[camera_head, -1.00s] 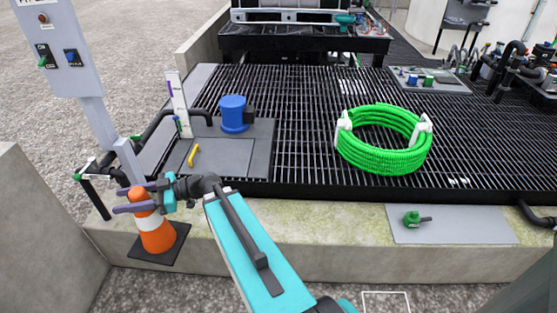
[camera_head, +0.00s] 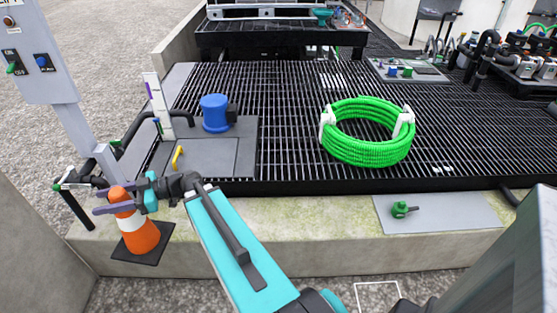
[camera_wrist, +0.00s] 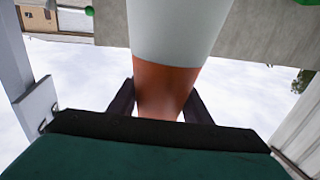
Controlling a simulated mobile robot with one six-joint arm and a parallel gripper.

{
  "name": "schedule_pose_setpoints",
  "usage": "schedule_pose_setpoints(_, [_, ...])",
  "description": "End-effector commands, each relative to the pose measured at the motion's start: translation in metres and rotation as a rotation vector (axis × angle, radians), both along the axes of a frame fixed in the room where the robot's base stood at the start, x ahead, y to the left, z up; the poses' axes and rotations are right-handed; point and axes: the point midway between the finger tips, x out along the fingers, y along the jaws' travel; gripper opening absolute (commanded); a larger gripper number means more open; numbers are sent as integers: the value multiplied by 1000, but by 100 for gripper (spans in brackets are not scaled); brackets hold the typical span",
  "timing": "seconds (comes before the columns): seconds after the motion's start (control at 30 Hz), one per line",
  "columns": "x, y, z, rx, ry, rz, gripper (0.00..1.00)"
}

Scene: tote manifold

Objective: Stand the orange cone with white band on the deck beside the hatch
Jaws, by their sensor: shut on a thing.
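The orange cone with a white band (camera_head: 140,236) is at the left in the head view, upright or nearly so, with a dark square base. My gripper (camera_head: 108,203) is shut around its upper part, just above the white band. In the wrist view the cone (camera_wrist: 165,90) fills the middle between the two dark fingers (camera_wrist: 158,103). The cone shows in front of the concrete ledge; I cannot tell if its base touches anything. The hatch (camera_head: 205,157) is a grey panel with a yellow handle (camera_head: 177,157), set in the dark deck grating behind the gripper.
A blue motor-like cylinder (camera_head: 214,112) stands at the hatch's back edge. A white gauge post (camera_head: 158,105) and a grey control panel post (camera_head: 65,115) stand to the left. A coiled green hose (camera_head: 367,135) lies on the grating (camera_head: 285,120). Grating between hatch and hose is clear.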

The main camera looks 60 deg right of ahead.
Motion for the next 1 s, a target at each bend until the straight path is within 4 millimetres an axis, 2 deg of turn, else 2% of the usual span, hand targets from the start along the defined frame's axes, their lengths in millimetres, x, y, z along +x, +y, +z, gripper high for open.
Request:
schedule_pose_setpoints(0.17, [12,-32,5,0,-3,-94,0])
schedule_pose_setpoints(0.37, [29,-88,13,1,-4,-259,0])
schedule_pose_setpoints(0.7, [42,-205,22,2,-2,-583,0])
schedule_pose_setpoints(1.0, [32,-310,23,2,-2,-859,0])
